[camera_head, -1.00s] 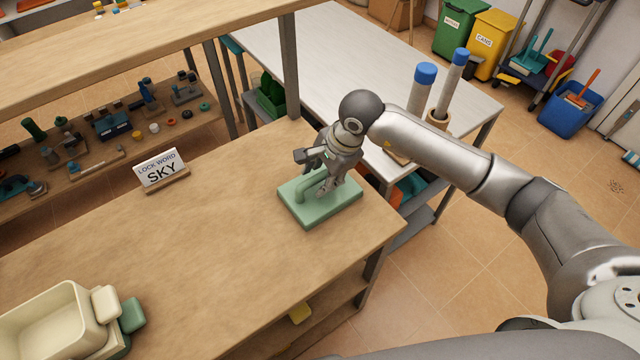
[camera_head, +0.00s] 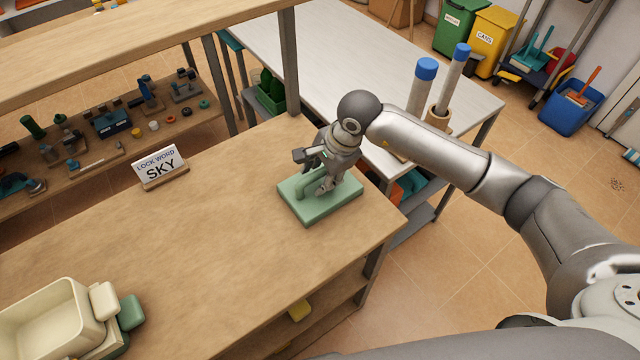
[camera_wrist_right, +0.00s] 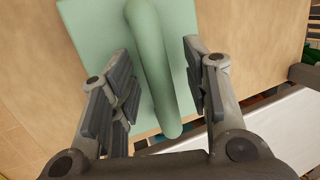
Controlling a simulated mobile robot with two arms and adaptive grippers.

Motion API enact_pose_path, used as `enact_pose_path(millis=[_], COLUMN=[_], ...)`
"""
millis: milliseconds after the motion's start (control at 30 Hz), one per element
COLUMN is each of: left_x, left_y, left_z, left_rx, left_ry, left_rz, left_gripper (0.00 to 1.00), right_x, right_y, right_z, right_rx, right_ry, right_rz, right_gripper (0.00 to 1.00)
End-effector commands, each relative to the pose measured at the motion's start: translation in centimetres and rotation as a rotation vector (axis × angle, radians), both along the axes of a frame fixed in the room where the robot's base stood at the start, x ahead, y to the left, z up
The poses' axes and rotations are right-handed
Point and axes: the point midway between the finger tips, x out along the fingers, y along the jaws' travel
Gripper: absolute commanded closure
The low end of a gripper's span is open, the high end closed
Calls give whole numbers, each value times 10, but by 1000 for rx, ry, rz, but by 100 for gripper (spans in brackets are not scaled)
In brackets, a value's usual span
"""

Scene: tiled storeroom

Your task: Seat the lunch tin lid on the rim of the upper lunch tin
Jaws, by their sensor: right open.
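The lunch tin lid (camera_head: 340,207) is a pale green slab with an arched handle on top. It lies flat near the right end of the wooden bench. My right gripper (camera_head: 314,178) is down at the handle. In the right wrist view, the open fingers (camera_wrist_right: 156,68) stand on either side of the handle (camera_wrist_right: 150,60), with gaps showing. The upper lunch tin (camera_head: 62,312) is a cream, open-topped box at the bottom left, partly cut off by the frame. It sits above a green part, mostly hidden, with cream and green side tabs. My left gripper is out of view.
A sign reading "LOCK WORD SKY" (camera_head: 161,168) stands at the bench's back edge. A shelf post (camera_head: 289,65) rises behind the lid. The bench top (camera_head: 200,250) between lid and tin is clear. Blue-capped cylinders (camera_head: 424,85) stand on the white table (camera_head: 335,50) behind my arm.

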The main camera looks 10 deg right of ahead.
Motion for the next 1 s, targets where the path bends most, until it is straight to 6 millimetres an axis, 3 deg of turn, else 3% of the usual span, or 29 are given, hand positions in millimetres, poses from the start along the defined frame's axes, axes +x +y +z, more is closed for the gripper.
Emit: enact_pose_path(millis=[433,767,1000], left_x=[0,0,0], left_y=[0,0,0], left_z=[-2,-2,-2], left_rx=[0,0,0], left_ry=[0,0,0], left_rz=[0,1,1], left_gripper=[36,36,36], right_x=[0,0,0], right_y=[0,0,0], right_z=[-1,-1,-1], right_rx=[0,0,1], right_ry=[0,1,1], right_rz=[0,0,0], right_gripper=[58,100,100])
